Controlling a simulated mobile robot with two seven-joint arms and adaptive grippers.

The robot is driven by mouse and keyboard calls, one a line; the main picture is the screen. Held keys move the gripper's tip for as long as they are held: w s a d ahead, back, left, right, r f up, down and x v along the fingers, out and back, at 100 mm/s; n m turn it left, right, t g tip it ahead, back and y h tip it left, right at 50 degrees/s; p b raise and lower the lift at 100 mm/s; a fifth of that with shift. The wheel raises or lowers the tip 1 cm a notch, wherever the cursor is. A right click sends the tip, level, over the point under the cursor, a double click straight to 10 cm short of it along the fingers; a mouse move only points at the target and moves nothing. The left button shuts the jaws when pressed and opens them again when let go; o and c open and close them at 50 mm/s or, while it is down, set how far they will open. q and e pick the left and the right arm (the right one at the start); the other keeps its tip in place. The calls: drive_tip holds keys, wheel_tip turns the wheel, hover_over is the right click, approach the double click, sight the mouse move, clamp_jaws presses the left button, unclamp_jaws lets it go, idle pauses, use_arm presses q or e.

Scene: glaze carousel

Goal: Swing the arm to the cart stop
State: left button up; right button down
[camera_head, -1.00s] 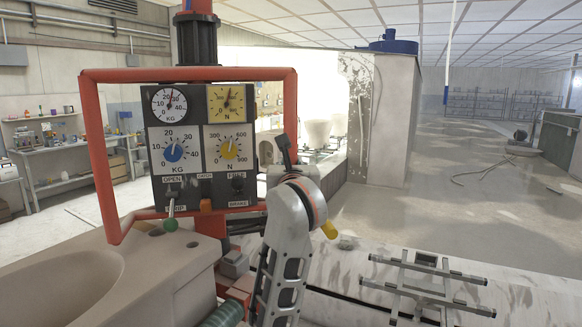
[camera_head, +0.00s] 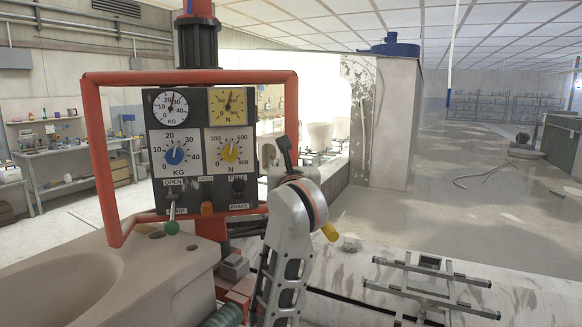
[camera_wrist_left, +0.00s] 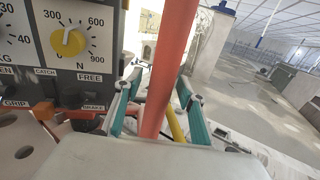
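A dial panel (camera_head: 200,150) with KG and N gauges hangs inside a red frame (camera_head: 193,76) on a dark column (camera_head: 197,42). My left arm reaches up to the frame's right upright. In the left wrist view, the two teal-padded fingers of my left gripper (camera_wrist_left: 160,112) stand on either side of the red bar (camera_wrist_left: 172,60). Slim gaps seem to show beside the bar, so the fingers look open around it. In the head view my fingers are mostly hidden behind my wrist. My right gripper is not in view. I cannot tell which part is the cart stop.
A metal rail rack (camera_head: 430,288) sits low at the right on a pale marbled surface. A large beige basin (camera_head: 60,285) fills the lower left. A pale pillar (camera_head: 388,125) stands behind; open floor with cables lies right.

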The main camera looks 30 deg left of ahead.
use_arm(q)
drive_tip(key=v, duration=0.7)
drive_tip(key=shift+s, duration=0.2)
drive_tip(key=shift+d, duration=0.1)
